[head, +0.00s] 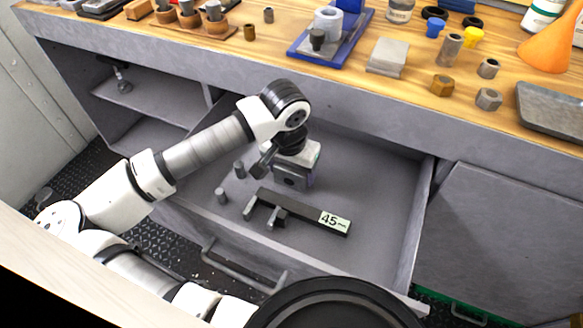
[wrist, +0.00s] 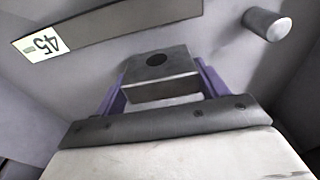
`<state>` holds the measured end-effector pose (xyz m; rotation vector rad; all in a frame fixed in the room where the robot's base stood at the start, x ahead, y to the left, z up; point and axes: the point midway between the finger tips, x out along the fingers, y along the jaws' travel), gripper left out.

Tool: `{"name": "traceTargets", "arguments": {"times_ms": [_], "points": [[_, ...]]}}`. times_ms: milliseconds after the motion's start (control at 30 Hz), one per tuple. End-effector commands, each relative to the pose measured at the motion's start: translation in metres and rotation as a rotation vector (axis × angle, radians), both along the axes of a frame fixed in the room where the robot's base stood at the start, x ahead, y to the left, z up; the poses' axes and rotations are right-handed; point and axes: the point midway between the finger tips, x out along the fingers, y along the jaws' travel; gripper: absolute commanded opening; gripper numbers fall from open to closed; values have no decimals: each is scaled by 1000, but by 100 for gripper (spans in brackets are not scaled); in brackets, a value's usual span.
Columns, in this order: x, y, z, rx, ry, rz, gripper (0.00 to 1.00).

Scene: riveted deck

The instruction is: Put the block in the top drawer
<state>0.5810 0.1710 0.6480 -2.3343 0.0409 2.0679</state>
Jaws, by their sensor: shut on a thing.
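The block (wrist: 165,74) is grey with a dark round hole. In the wrist view it sits between the purple fingers of my gripper (wrist: 162,82), which is shut on it. The top drawer (head: 375,195) is pulled open below the workbench. In the head view my gripper (head: 293,174) points down inside the drawer's opening, with the block (head: 289,181) at its fingertips, partly hidden by the fingers. I cannot tell whether the block touches the drawer floor.
A dark caliper-like tool (head: 300,210) with a "45" label lies in the drawer, close in front of my gripper. The drawer's right side is clear. The workbench (head: 335,68) above holds many parts.

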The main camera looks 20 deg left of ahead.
Motion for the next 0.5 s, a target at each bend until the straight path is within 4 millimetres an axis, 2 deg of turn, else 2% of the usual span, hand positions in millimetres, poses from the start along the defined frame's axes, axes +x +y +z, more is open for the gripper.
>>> {"name": "traceTargets", "arguments": {"times_ms": [200, 233, 367, 500], "points": [[0, 0, -4, 1, -1, 0, 36], [0, 0, -3, 0, 0, 0, 75], [0, 0, -2, 0, 0, 0, 92], [0, 0, -2, 0, 0, 0, 94]]}}
